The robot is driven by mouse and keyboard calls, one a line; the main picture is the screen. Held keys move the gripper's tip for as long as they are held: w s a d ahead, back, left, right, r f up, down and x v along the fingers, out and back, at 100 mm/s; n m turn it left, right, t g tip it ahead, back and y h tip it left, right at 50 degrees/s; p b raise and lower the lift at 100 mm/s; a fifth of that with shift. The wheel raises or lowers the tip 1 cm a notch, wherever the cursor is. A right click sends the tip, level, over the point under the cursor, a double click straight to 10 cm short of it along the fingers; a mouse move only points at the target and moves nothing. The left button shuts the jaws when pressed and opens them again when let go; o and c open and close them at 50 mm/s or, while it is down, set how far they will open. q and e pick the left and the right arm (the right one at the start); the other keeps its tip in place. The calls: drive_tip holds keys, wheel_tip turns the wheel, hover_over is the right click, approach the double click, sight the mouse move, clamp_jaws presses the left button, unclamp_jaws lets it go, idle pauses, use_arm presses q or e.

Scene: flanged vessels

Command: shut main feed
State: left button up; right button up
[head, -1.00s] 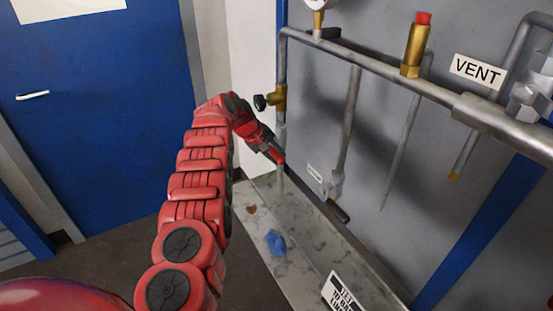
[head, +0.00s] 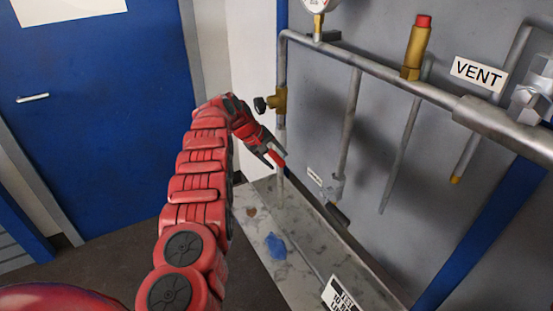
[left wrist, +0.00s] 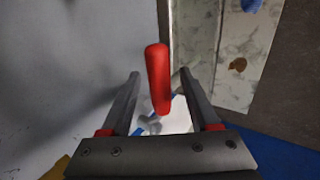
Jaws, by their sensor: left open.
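My left gripper (head: 275,158) is open beside the vertical pipe at the left end of the pipework. A red handle (left wrist: 157,78) stands between its two spread fingers in the left wrist view, with a gap to each finger. The red handle also shows at the fingertips in the head view (head: 276,159), small and partly hidden. A brass valve with a black knob (head: 277,101) sits on the same pipe above the gripper. A small white label (head: 314,176) right of the gripper is too small to read. My right gripper is not in view.
A grey panel carries pipes, a brass fitting with a red cap (head: 416,47) and a VENT label (head: 479,73). A stained tray (head: 300,238) lies below, with a blue rag (head: 275,246) and a sign. A blue door (head: 105,130) is at the left.

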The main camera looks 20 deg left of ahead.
use_arm(q)
drive_tip(key=b+v, duration=0.2)
drive_tip(key=v, duration=1.4)
drive_tip(key=shift+s+r+b, duration=0.2)
drive_tip(key=shift+r+b, duration=0.1)
drive_tip(key=shift+b, duration=0.05)
drive_tip(key=shift+a, duration=0.15)
